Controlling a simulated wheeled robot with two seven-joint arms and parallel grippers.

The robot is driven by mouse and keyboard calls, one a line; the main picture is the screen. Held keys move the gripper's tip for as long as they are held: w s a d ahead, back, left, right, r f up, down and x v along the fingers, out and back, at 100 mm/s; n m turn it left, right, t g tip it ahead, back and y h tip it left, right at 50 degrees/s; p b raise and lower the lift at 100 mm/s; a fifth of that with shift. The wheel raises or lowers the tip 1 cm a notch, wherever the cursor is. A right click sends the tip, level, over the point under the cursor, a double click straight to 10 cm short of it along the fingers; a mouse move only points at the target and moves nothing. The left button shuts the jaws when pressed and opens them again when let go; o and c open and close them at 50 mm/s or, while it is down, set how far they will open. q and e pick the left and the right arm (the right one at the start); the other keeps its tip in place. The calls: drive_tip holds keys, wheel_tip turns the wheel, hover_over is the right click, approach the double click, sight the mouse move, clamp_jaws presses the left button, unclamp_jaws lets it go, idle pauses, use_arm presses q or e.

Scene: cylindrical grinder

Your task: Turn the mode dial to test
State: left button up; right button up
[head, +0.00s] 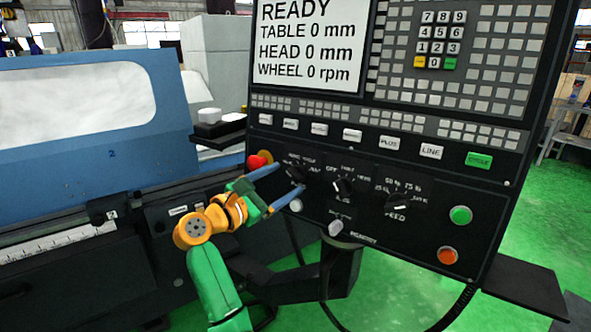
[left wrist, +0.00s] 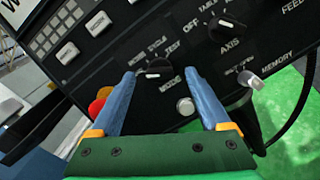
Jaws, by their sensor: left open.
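The mode dial (head: 295,173) is a small black knob on the lower left of the black control panel. In the left wrist view the mode dial (left wrist: 154,69) shows a light mark on its face, with the word TEST (left wrist: 172,50) printed to its upper right. I cannot tell for certain which setting the mark points to. My left gripper (head: 290,178) is open, its two blue fingers reaching toward the panel. In the left wrist view the left gripper (left wrist: 159,73) has a finger on each side of the dial, with a gap visible to each. My right gripper is not in view.
A red emergency button (head: 257,161) sits just left of the dial. The axis dial (head: 342,186) and feed dial (head: 398,205) lie to the right. Silver knobs (head: 296,205) (head: 335,228) are below. The screen (head: 308,42) reads READY. The blue grinder (head: 100,150) stands at left.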

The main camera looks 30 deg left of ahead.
sight(292, 176)
use_arm(q)
drive_tip(key=w, duration=0.3)
drive_tip(key=shift+d+f, duration=0.1)
drive_tip(key=shift+w+f, duration=0.15)
drive_tip(key=shift+s, duration=0.2)
drive_tip(key=c, duration=0.7)
clamp_jaws()
